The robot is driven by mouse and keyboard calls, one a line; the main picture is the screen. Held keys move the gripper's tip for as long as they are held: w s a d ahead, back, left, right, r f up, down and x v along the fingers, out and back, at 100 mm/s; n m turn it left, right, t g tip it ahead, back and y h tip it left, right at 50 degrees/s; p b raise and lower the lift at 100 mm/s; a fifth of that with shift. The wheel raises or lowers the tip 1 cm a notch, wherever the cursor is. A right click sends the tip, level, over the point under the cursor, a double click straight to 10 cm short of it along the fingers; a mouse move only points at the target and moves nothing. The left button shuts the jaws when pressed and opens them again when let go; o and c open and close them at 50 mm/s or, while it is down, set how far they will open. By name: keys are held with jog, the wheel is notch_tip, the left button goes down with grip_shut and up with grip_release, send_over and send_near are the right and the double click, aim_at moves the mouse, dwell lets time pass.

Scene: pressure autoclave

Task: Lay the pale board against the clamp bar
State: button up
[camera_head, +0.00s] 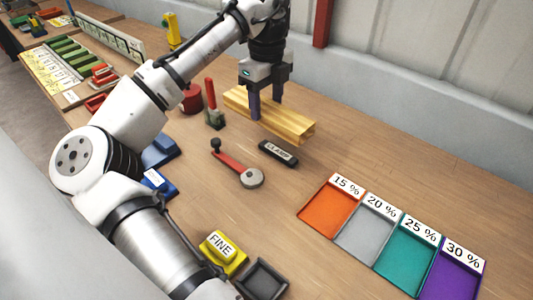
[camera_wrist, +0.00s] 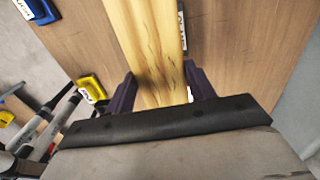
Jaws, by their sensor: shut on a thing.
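The pale board (camera_head: 293,124) is a long yellow wooden piece with dark grain marks. It lies at or just above the bench behind the clamp bar, with a gap between them in the head view; I cannot tell whether it touches the bench. The clamp bar (camera_head: 278,153) is a short black bar with a white label. My gripper (camera_head: 265,109) points down and is shut on the board across its width. In the wrist view the board (camera_wrist: 147,40) runs between my two fingers (camera_wrist: 160,85), and part of the clamp bar's label shows beside it.
A red lever with a grey disc (camera_head: 250,178) lies in front of the clamp bar. Labelled coloured trays (camera_head: 333,212) stand at the right. A yellow FINE block (camera_head: 222,252) is nearer. A red-handled tool (camera_head: 211,95) stands left of the board. Bench is clear to the board's right.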

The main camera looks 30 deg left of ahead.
aim_at(266, 107)
notch_tip(266, 107, down, 15)
jog(key=shift+f+p, duration=0.1)
jog(key=shift+p, duration=0.8)
jog(key=shift+f, duration=0.25)
jog(key=o, duration=0.8)
jog(key=shift+s, duration=0.1)
jog(key=shift+c, duration=0.2)
jog(key=o, duration=0.3)
jog(key=shift+f, duration=0.15)
jog(key=shift+o, duration=0.2)
jog(key=shift+s, duration=0.1)
notch_tip(266, 107, up, 13)
jog(key=shift+f+b, duration=0.1)
jog(key=shift+b, duration=0.65)
